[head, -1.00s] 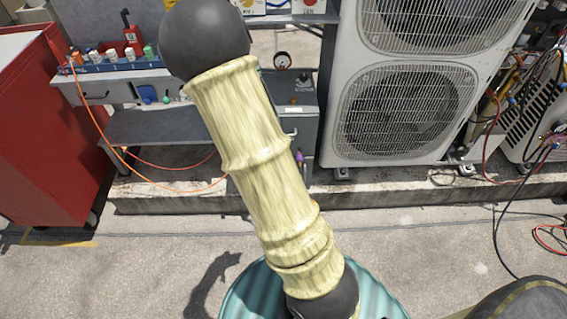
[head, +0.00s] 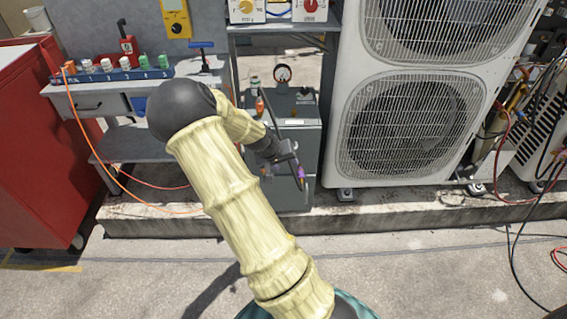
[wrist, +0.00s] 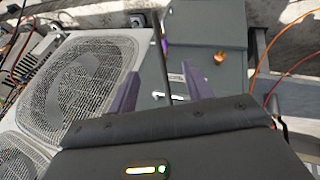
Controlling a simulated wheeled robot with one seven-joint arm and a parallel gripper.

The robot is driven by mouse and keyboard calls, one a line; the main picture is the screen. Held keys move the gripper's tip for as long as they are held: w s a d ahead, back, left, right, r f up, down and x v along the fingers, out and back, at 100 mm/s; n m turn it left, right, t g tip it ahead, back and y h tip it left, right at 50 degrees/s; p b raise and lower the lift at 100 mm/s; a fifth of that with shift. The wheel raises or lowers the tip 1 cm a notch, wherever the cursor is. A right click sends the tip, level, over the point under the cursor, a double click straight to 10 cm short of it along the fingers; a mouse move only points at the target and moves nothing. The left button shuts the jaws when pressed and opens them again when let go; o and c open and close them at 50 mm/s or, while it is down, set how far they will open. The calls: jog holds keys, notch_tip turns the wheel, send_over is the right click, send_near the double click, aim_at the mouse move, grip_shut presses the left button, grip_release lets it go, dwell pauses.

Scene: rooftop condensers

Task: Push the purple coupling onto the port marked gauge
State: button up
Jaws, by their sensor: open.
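A small purple piece (head: 301,171), which looks like the coupling, shows beside my gripper (head: 291,160) in front of the grey cabinet. It is mostly hidden, and I cannot tell whether they touch. In the wrist view my gripper (wrist: 160,92) has its two purple-grey fingers apart, with a black hose (wrist: 159,50) running up between them. The hose's lower end is hidden behind the gripper body. I cannot read any port marked gauge.
The grey cabinet (head: 309,137) stands left of the large white condenser (head: 405,120). A bench with a blue rack (head: 112,75) of several fittings is at left, beside a red cabinet (head: 35,150). An orange hose (head: 90,143) hangs in front. The concrete floor in front is mostly clear.

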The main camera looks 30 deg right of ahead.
aim_at(301, 180)
jog(key=b+x, duration=0.5)
jog(key=x, duration=1.1)
jog(key=shift+d+f, duration=0.15)
jog(key=shift+f, duration=0.2)
grip_shut()
jog(key=shift+s, duration=0.3)
jog(key=shift+a, duration=0.25)
